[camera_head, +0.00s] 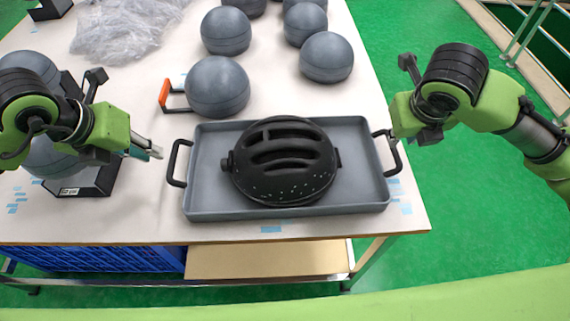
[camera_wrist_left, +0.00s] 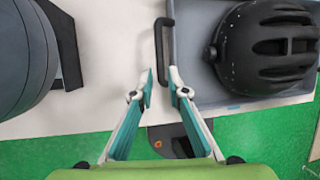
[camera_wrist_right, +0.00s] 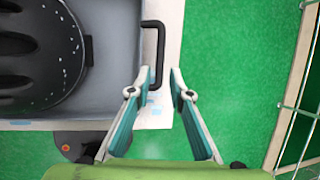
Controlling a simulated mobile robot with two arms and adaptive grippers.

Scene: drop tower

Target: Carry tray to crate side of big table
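The grey tray (camera_head: 210,207) lies on the big table, near its front edge, with a black helmet (camera_head: 283,163) in it. It has a black handle at each end. My left gripper (camera_head: 158,153) is just left of the left handle (camera_head: 178,163), open and empty. In the left wrist view my left gripper (camera_wrist_left: 160,78) has its fingertips apart, close to the handle (camera_wrist_left: 163,50). My right gripper (camera_wrist_right: 160,78) is open and empty, its fingertips on either side of the line of the right handle (camera_wrist_right: 153,55). In the head view its fingers are hidden behind the wrist above the right handle (camera_head: 393,153).
Several grey spheres (camera_head: 226,31) stand on the big table (camera_head: 130,215) behind the tray. One sphere on a black stand (camera_head: 92,180) is at left, close to my left arm. Clear plastic wrap (camera_head: 125,28) lies at the back. Green floor is open at right; a railing (camera_head: 530,30) stands beyond.

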